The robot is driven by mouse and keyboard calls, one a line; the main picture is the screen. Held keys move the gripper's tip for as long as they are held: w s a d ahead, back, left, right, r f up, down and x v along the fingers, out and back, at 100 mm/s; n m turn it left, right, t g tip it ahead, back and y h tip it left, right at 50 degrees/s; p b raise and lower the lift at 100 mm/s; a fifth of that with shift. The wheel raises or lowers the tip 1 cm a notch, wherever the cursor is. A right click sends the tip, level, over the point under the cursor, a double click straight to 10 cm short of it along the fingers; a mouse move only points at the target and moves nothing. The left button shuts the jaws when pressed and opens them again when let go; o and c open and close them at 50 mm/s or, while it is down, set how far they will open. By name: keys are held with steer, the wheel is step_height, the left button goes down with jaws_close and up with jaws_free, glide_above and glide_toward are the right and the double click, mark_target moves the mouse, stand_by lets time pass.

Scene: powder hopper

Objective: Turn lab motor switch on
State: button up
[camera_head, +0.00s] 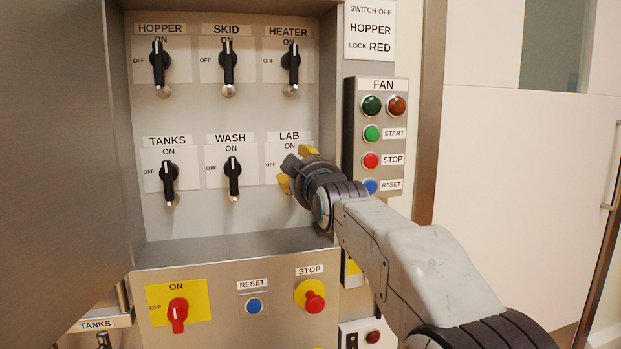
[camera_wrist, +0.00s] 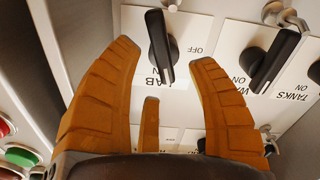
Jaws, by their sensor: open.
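The LAB switch is a black lever on a white plate (camera_head: 275,158), lower right in the cabinet. My gripper (camera_head: 296,166) covers its lever in the head view. In the wrist view the black LAB lever (camera_wrist: 160,45) shows just beyond and between the spread orange fingertips of my gripper (camera_wrist: 164,52). The fingers are open and hold nothing. The lever runs lengthwise toward the LAB label, with OFF to its side. I cannot tell whether a finger touches it.
The WASH switch (camera_head: 233,178) is close on the left, with its lever also in the wrist view (camera_wrist: 273,62). The TANKS switch (camera_head: 168,182) is farther left. The fan box (camera_head: 378,100) with buttons stands right of the cabinet. An open metal door (camera_head: 55,150) is at the left.

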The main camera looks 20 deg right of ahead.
steer(key=s, duration=0.8)
steer(key=shift+w+r+p, duration=0.2)
steer(key=shift+w+p, duration=1.7)
steer(key=shift+w, duration=1.15)
steer(key=shift+w+r+p, duration=0.15)
steer(key=shift+w+p, duration=1.7)
steer(key=shift+w, duration=1.2)
